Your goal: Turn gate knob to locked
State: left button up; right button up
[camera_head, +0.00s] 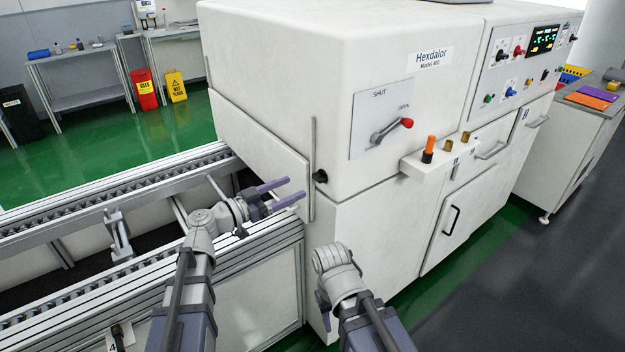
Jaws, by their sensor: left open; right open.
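The gate knob (320,176) is a small black knob on the white front of the machine, next to a narrow vertical grey strip at the gate's edge. My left gripper (295,190) is open and empty. Its two purple fingers point right toward the knob, just left of it in the picture, and I see no contact. My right gripper (323,309) hangs low in front of the machine's lower panel. It is mostly hidden behind its own wrist, with only a bit of purple showing. No locked marking is readable by the knob.
The roller conveyor (110,185) runs in from the left to the machine. A red-tipped lever (392,130) sits on a SHUT/OPEN plate above the knob. A small shelf (428,167) with an orange-topped item juts out to the right. Open floor (470,300) lies at the lower right.

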aim_at(315, 178)
pick_arm(q)
jog(key=shift+x, duration=3.95)
grip_shut()
